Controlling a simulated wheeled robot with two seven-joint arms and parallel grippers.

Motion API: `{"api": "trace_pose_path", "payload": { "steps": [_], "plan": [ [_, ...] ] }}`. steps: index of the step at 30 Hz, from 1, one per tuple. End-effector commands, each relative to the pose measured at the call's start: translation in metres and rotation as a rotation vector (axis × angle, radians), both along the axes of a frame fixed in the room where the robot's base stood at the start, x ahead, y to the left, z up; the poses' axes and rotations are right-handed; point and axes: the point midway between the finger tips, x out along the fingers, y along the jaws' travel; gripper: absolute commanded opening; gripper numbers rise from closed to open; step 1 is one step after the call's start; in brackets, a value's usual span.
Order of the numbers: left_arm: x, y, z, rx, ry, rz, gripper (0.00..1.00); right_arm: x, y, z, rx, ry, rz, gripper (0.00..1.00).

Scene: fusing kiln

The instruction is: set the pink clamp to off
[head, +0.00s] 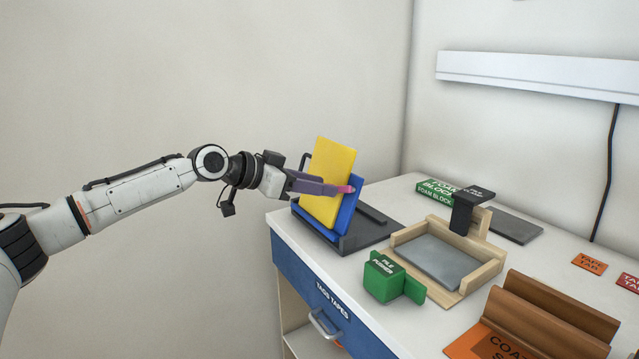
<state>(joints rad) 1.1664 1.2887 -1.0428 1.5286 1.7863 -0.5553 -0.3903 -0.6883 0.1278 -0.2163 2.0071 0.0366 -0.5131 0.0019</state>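The pink clamp (346,189) is a small pink piece at the edge of the upright blue board (349,208), beside a tilted yellow board (328,178). Both boards stand on a dark grey base (372,232) at the table's left corner. My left gripper (337,189) reaches in from the left across the yellow board, its purple-grey fingertips at the pink clamp. The fingers look close together, but I cannot tell whether they grip the clamp or only touch it. Much of the clamp is hidden by the fingers. My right gripper is out of view.
A green block (381,280) stands at the table's front edge. A wooden tray (482,275) with a grey slab and black clamp sits right of it. A brown wooden rack (560,310) is front right. A drawer (310,290) with a handle is below.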

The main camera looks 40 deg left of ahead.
Motion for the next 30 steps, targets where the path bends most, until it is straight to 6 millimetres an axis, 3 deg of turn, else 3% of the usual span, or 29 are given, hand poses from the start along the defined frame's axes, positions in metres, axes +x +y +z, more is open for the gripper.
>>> {"api": "trace_pose_path", "payload": {
  "steps": [11, 17, 30],
  "plan": [
    [0.0057, -0.0024, -0.0028, 0.001, 0.0, 0.0, 0.35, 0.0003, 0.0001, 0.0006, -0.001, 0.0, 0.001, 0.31],
    [0.0057, -0.0023, -0.0027, 0.001, 0.001, 0.0, 0.01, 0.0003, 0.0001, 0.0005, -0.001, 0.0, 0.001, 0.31],
    [0.004, -0.0026, -0.0059, -0.063, 0.029, 0.025, 0.0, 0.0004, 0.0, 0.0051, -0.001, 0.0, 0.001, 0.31]
  ]
}}
